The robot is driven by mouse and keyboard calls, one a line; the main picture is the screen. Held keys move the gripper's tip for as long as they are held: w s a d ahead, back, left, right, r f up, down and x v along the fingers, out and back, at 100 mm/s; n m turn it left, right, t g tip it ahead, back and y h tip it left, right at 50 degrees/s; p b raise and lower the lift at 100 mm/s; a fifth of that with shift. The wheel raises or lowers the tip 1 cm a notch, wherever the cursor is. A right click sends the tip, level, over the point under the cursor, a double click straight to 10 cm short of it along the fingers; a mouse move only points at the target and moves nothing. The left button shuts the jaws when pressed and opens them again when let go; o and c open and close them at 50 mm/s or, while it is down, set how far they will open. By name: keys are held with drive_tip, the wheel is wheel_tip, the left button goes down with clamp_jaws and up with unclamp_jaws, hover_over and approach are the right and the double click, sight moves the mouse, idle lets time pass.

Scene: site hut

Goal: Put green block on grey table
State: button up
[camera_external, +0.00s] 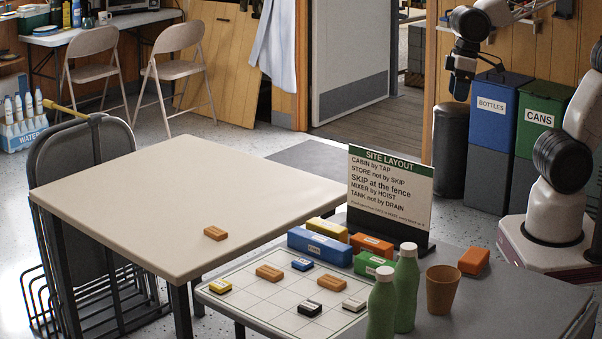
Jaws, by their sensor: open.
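A green block (370,262) with a white label lies on the grey table (508,301), beside the back right edge of a white grid board (250,300). A green bottle in front hides part of it. A blue block (320,246), a yellow block (327,229) and an orange block (372,245) lie close around it. My gripper (461,92) is open and empty, high at the upper right, well away from the green block, in front of the bins.
Two green bottles (407,288) and a brown cup (442,290) stand near the green block. A site layout sign (391,195) stands behind it. Small blocks lie on the grid board. The beige table (150,200) holds one orange block (215,233) and is otherwise clear.

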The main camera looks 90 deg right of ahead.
drive_tip(key=s+d+n, duration=0.1)
drive_tip(key=s+d, duration=0.1)
drive_tip(key=s, duration=0.3)
drive_tip(key=shift+s+r+t+h, duration=0.3)
drive_tip(key=shift+r+h, duration=0.05)
drive_tip(key=shift+h, duration=0.05)
drive_tip(key=shift+d, duration=0.1)
idle(0.9)
